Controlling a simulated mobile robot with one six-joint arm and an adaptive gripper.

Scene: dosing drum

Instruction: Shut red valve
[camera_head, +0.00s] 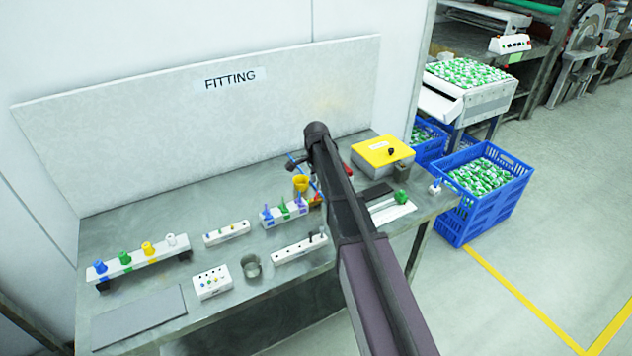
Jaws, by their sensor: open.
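A small red part (346,170) shows just right of my arm's far end, at the back of the bench. It is mostly covered by my arm, so I cannot tell whether it is the red valve or how its handle is set. Another small red and yellow patch (315,201) shows left of the arm, also partly covered. My arm reaches from the lower right over the bench. I cannot make out any gripper fingers; they seem hidden behind the arm.
The grey bench (215,322) carries a rack of coloured fittings (138,258), a white block with holes (213,282), a metal cup (251,266), a yellow funnel-like part (301,183) and a yellow-topped box (383,152). A sloped FITTING board (200,115) stands behind. Blue crates (487,205) stand right.

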